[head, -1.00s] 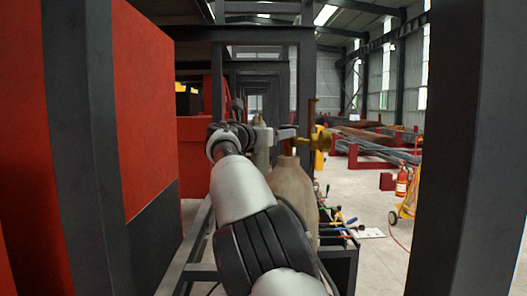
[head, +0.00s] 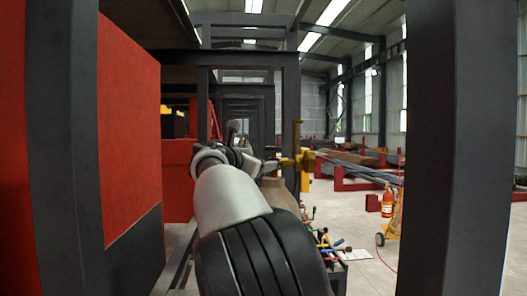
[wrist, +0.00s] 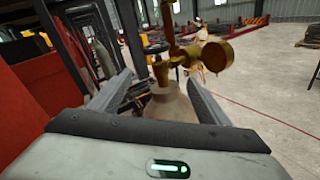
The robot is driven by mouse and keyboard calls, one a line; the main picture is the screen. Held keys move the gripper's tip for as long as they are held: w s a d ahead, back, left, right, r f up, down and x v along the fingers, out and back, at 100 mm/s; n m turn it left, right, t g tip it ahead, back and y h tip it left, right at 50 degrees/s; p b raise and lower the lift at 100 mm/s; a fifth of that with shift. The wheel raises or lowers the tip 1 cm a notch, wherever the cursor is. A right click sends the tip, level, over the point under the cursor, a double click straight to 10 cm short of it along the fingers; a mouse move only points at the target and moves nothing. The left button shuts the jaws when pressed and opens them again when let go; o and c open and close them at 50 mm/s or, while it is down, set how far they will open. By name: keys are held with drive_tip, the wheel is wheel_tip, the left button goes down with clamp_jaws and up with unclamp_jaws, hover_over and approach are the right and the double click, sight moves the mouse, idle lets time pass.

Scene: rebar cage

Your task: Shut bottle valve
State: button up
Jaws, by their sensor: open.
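The brass bottle valve (head: 303,160) sits on top of a tan gas bottle (head: 275,190) in the head view. My arm hides most of the bottle. In the wrist view the brass valve (wrist: 170,60) stands upright beyond my fingertips, with a round brass part (wrist: 215,56) sticking out to the right. The bottle's shoulder (wrist: 168,108) shows below it, between the fingers. My gripper (wrist: 157,77) is open and empty, its two grey fingers on either side of the bottle top in the picture. I cannot tell the exact gap to the valve.
Dark steel posts (head: 432,150) and a red panel (head: 130,120) flank the view. Coloured-handled tools (head: 325,240) lie right of the bottle. A red fire extinguisher (head: 388,202) and yellow trolley (head: 392,225) stand farther right. Open floor lies between.

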drive_tip(key=w+d+f+m+y, duration=0.1)
drive_tip(key=d+m+y, duration=0.1)
drive_tip(key=d+m, duration=0.35)
drive_tip(key=m+t+y+p, duration=0.3)
drive_tip(key=m+y, duration=0.5)
drive_tip(key=m, duration=1.2)
approach(276, 148)
drive_tip(key=shift+n, duration=0.25)
drive_tip(key=w+p, duration=0.2)
drive_tip(key=w, duration=0.2)
drive_tip(key=w+a+p, duration=0.1)
drive_tip(key=w+p, duration=0.2)
drive_tip(key=w, duration=0.1)
drive_tip(key=w+p, duration=0.2)
drive_tip(key=w, duration=0.2)
drive_tip(key=shift+w+a+r, duration=0.1)
drive_tip(key=shift+w+a, duration=0.1)
drive_tip(key=shift+w, duration=0.05)
drive_tip(key=shift+w+a+p, duration=0.1)
drive_tip(key=shift+w+p, duration=0.25)
drive_tip(key=shift+w, duration=0.15)
drive_tip(key=c, duration=1.1)
drive_tip(key=shift+o, duration=0.2)
drive_tip(key=shift+f, duration=0.2)
